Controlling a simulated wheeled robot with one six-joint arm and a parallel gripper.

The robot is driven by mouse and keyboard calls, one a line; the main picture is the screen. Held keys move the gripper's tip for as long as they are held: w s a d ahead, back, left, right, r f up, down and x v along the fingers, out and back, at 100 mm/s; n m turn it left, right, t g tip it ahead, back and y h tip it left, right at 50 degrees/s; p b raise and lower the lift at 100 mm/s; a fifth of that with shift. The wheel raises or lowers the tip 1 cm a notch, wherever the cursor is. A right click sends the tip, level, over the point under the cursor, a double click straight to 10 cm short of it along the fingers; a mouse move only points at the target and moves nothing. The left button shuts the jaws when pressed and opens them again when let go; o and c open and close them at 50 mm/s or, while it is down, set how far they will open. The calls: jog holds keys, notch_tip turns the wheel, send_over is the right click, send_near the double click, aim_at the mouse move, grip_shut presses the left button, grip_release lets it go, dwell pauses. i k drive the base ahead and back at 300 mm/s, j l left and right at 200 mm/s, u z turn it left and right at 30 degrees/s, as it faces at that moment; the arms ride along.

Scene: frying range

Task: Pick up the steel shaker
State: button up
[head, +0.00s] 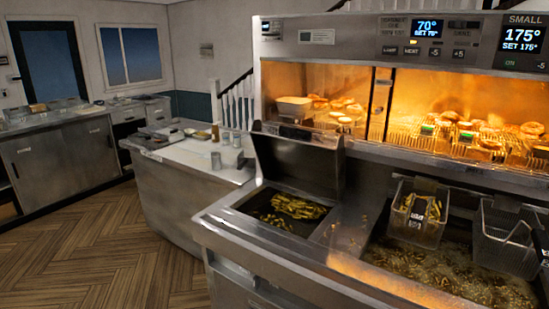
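A small grey metallic cylinder (216,161) stands upright near the front edge of the white-topped counter (190,156) in the middle of the head view. It looks like the steel shaker, but it is too small to be sure. Other small grey containers (237,140) stand just behind it and look similar. My gripper is not in view.
A fryer with a bin of fries (297,206) and wire baskets (418,213) over oil fills the right. Its lit warming cabinet (330,105) rises behind. A steel cabinet (62,165) stands at the left. The wooden floor (90,255) between is clear.

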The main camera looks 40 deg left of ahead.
aim_at(215, 156)
jog(key=u, duration=2.05)
